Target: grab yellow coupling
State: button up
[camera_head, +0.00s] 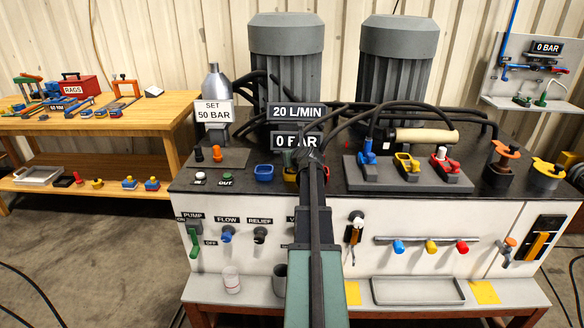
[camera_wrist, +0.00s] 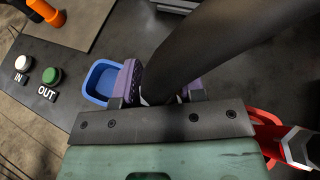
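A yellow coupling-like fitting (camera_head: 406,162) sits on a dark block on the bench top, between a blue fitting and a red fitting. Another yellow-ended part (camera_head: 431,247) is on the front rail, between blue and red ones. I cannot tell which is the task's coupling.
Black hoses (camera_head: 440,107) arch over the bench behind the dark block (camera_head: 378,181). A 0 BAR display (camera_head: 297,141) stands near my gripper. IN and OUT buttons (camera_wrist: 51,75) are left of the blue cup.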

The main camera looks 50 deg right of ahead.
grip_shut()
jog(key=shift+r, duration=0.15)
notch_tip(320, 180, up, 20)
jog(key=p, duration=2)
